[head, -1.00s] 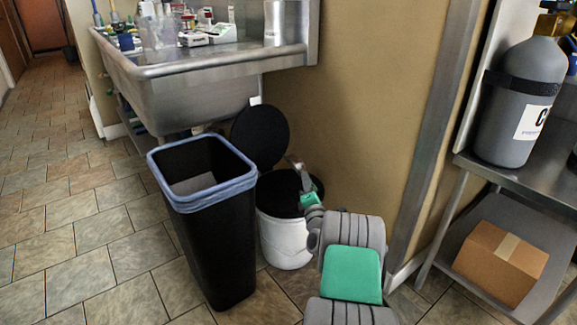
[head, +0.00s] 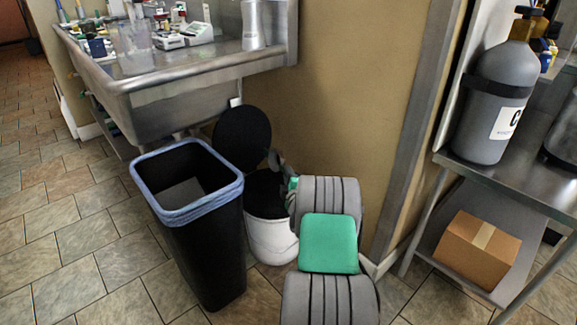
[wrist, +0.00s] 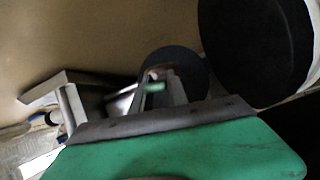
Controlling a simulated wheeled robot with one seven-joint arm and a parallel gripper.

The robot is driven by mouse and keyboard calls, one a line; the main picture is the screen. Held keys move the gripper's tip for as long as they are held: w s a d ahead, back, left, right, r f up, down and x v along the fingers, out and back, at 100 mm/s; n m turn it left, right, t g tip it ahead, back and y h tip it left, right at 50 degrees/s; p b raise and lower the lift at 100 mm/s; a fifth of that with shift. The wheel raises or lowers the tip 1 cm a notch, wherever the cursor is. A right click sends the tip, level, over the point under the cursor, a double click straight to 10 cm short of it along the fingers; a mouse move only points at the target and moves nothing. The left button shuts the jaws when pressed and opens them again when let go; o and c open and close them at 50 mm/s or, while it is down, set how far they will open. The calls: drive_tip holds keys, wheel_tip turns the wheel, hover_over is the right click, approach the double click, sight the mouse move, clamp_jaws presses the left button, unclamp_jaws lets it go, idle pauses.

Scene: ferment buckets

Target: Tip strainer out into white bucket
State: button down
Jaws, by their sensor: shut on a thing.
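My gripper (wrist: 122,97) is over the bucket's right rear rim and is shut on the strainer (wrist: 178,60). In the wrist view the strainer shows as a dark round shape just beyond the jaws. Its contents cannot be made out.
A tall black bin (head: 200,250) with a blue liner stands close in front left of the bucket. A steel sink (head: 180,95) is above and behind. A steel shelf (head: 475,270) with a grey cylinder (head: 492,105) and a cardboard box (head: 480,248) stands right.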

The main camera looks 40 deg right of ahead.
drive_tip(key=m+p, duration=0.1)
drive_tip(key=p, duration=0.1)
drive_tip(key=r+m+p, duration=0.1)
drive_tip(key=p, duration=0.1)
drive_tip(key=g+y+p, duration=0.1)
drive_tip(key=p, duration=0.1)
drive_tip(key=shift+d+r+m, duration=0.2)
drive_tip(key=shift+r+m, duration=0.05)
drive_tip(key=shift+m, duration=0.15)
drive_tip(key=m+y+p, duration=0.1)
drive_tip(key=p, duration=0.2)
drive_tip(key=m+y+p, duration=0.1)
drive_tip(key=m+p, duration=0.1)
drive_tip(key=p, duration=0.1)
drive_tip(key=shift+s+d+r, duration=0.1)
drive_tip(key=shift+d+r, duration=0.1)
drive_tip(key=shift+r, duration=0.1)
drive_tip(key=m+y+b, duration=0.1)
drive_tip(key=m, duration=0.1)
drive_tip(key=m+y+b, duration=0.1)
drive_tip(key=b, duration=0.1)
drive_tip(key=d+m+y+b, duration=0.1)
drive_tip(key=m, duration=0.1)
drive_tip(key=shift+f+m+g+y, duration=0.3)
drive_tip(key=shift+y, duration=0.1)
